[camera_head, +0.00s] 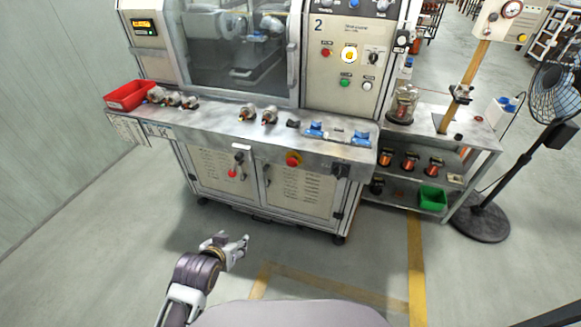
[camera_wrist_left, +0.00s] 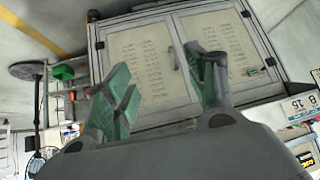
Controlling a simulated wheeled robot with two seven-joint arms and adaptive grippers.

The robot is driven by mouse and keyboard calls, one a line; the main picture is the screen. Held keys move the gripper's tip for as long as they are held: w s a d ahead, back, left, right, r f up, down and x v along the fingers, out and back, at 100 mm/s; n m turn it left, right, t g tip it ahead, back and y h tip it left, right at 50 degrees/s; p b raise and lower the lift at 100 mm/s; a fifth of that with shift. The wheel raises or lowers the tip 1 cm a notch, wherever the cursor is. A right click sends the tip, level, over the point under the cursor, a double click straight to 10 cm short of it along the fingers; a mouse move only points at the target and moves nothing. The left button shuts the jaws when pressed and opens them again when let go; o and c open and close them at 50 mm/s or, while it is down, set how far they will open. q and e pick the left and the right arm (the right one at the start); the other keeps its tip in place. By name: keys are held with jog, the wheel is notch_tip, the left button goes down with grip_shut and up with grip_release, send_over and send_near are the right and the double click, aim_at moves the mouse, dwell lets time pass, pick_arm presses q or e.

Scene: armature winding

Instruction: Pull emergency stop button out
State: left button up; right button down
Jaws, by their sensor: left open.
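The emergency stop button (camera_head: 293,159), a red knob on a yellow base, sits on the front edge of the machine's worktop (camera_head: 220,122). I cannot tell from here whether it is pushed in or out. My left gripper (camera_head: 238,243) is open and empty, low over the floor in front of the machine. It is well below and to the left of the button in the head view, and apart from it. In the left wrist view the two green-padded fingers (camera_wrist_left: 163,88) are spread, with the cabinet doors behind. The button cannot be made out there. My right gripper is not in view.
Below the worktop are cabinet doors (camera_head: 300,191) with handles and a red-tipped lever (camera_head: 233,170). A red bin (camera_head: 130,95) and metal parts lie on the worktop. A shelf with a green bin (camera_head: 432,197) and a fan (camera_head: 555,95) stand right. Floor in front is clear.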

pick_arm(q)
jog(key=w+d+r+t+h, duration=0.1)
jog(key=w+d+r+t, duration=0.4)
jog(key=w+d, duration=0.15)
jog(key=m+t+h, duration=0.2)
jog(key=t+h, duration=0.1)
jog(key=h, duration=0.1)
send_near(291, 165)
jog(key=s, duration=0.4)
jog(key=shift+s+a, duration=0.15)
jog(key=shift+a, duration=0.3)
jog(key=shift+a+p+x, duration=0.1)
jog(key=shift+p+x, duration=0.1)
jog(key=shift+x, duration=3.25)
jog(key=shift+a+p+x, duration=0.15)
jog(key=shift+x, duration=3.3)
jog(key=shift+r, duration=0.15)
grip_shut()
